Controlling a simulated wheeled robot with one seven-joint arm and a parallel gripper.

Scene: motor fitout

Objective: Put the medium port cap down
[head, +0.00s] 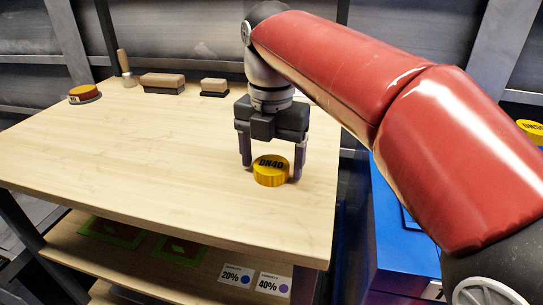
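The yellow cap marked DN40 (271,172), which I take for the medium port cap, appears to rest flat on the wooden table top (150,165), close to its right side. My gripper (271,174) points down over it, with one finger on either side of the cap. A narrow gap shows between each finger and the cap's rim, so the gripper looks open around it. The far side of the cap is hidden from view.
Another yellow cap (531,130) sits at the far right, near a blue cabinet (398,240). The table's middle is clear.

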